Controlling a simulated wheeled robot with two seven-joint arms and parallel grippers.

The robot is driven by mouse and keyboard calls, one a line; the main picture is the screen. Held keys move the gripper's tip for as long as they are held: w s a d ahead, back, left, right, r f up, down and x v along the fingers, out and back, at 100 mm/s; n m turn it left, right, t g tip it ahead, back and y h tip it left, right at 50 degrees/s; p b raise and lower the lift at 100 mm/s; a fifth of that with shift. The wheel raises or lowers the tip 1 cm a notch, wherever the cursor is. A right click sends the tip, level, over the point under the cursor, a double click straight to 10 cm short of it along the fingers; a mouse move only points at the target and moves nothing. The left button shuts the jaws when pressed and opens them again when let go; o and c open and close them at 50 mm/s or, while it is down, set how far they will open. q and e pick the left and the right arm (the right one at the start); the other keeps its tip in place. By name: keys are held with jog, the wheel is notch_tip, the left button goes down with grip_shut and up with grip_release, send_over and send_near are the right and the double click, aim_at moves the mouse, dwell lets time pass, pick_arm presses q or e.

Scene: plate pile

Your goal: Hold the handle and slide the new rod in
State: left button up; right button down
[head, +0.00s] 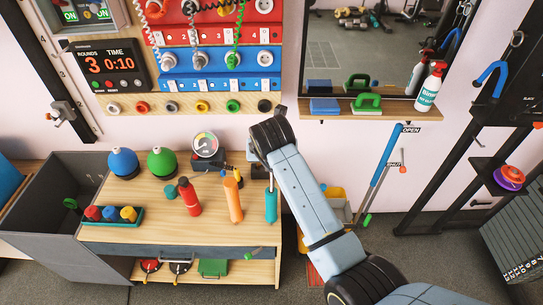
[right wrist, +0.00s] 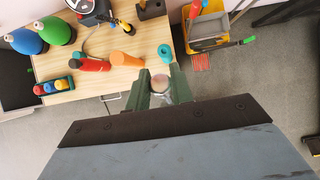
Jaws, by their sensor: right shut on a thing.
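My right arm reaches over the right end of the wooden workbench (head: 180,248) in the head view, and its gripper is hidden there. In the right wrist view my right gripper (right wrist: 160,88) has its green fingers closed around a round, pale brownish thing (right wrist: 160,81) seen end-on. I cannot tell whether this is the handle or the rod. The fingers are by the bench's front edge, close to an upright teal tube (head: 271,204). My left gripper is out of view.
A long blue pole (head: 378,170) leans against the wall to the right. Blue and green balls (head: 123,162), a gauge (head: 205,146) and a teal tray (head: 110,222) sit on the bench. A yellow bin (right wrist: 206,28) stands beside it. The floor in front is clear.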

jog(key=s+d+r+p, duration=0.3)
jog(key=d+r+p, duration=0.1)
jog(key=r, duration=0.1)
jog(key=shift+d+p, duration=0.4)
